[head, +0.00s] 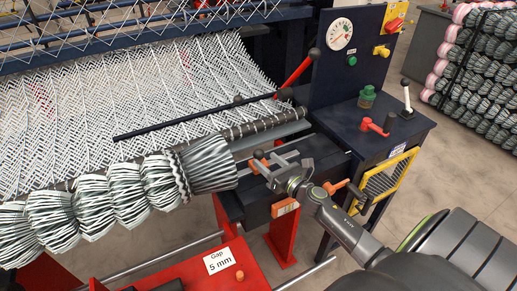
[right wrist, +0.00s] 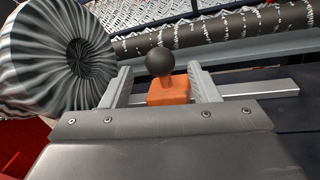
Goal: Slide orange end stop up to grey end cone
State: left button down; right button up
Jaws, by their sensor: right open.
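The orange end stop (right wrist: 168,93) is a small block with a black ball knob on top, sitting on a flat grey rail (right wrist: 262,89). In the head view the end stop (head: 259,162) is small and partly covered by my gripper. My right gripper (head: 268,166) is open, with one finger on each side of the stop; gaps show between the block and both fingers. The grey end cone (head: 208,165), striped and ribbed, closes the right end of the gathered roll. It fills the left of the right wrist view (right wrist: 75,62), beyond the left finger. My left gripper is out of view.
A dark roller (head: 260,128) wound with mesh lies just behind the rail. A control panel (head: 345,60) and a dark cabinet with a red handle (head: 375,127) stand to the right. A yellow-framed guard (head: 388,180) is near my right arm. A red base with a "Gap 5 mm" card (head: 219,261) is in front.

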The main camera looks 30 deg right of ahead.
aim_at(263, 157)
jog(key=shift+w+a, duration=0.2)
jog(key=shift+w, duration=2.3)
jog(key=shift+c, duration=0.4)
